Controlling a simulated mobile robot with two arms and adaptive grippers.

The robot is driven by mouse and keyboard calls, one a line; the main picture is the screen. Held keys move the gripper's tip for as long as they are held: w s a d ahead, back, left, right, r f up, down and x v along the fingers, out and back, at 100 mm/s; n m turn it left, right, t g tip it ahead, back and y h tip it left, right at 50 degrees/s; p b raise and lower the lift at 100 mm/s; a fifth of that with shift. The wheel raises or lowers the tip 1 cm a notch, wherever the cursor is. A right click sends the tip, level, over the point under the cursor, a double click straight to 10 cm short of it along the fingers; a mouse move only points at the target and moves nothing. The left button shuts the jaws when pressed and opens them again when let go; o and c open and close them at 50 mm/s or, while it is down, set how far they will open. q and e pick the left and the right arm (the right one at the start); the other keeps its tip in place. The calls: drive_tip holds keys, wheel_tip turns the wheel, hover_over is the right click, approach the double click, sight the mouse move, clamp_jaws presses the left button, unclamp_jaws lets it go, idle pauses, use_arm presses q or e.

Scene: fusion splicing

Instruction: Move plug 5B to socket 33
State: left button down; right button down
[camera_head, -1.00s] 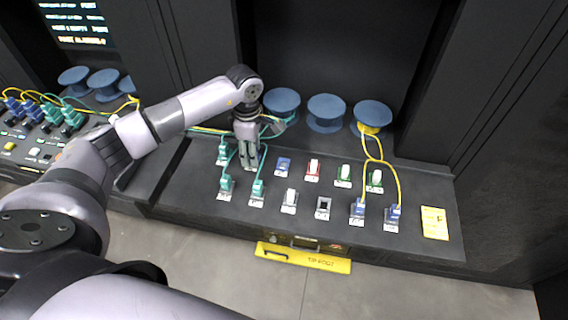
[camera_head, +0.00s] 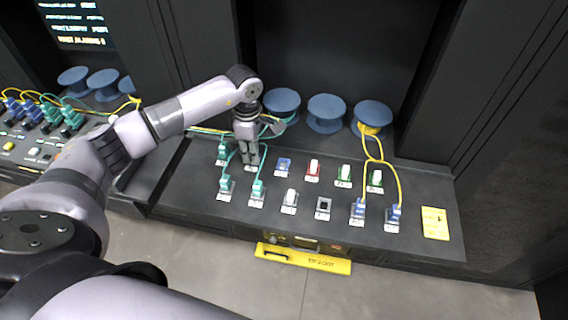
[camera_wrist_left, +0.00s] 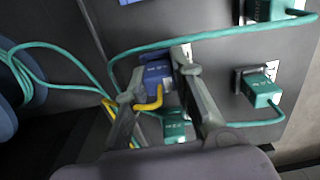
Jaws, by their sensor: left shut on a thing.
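My left gripper (camera_head: 249,161) is over the back row of sockets, toward the left end of the panel. In the left wrist view its fingers are shut on a blue plug (camera_wrist_left: 157,75) with a yellow cable. The plug sits low at the panel; I cannot tell whether it is seated in a socket. Its label is too blurred to read, so I cannot confirm that it is 5B. My right gripper is not in view.
Teal plugs with cables stand close by, including one (camera_wrist_left: 262,90) right of the gripper in the wrist view. Two blue plugs (camera_head: 358,211) with yellow cables stand at the right. Blue spools (camera_head: 326,112) line the back. A yellow card (camera_head: 434,222) lies at the right end.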

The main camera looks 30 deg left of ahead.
use_arm(q)
drive_tip(key=shift+r, duration=0.2)
idle(0.4)
drive_tip(key=shift+r+p, duration=1.75)
drive_tip(key=shift+r, duration=1.1)
drive_tip(key=shift+a, duration=0.1)
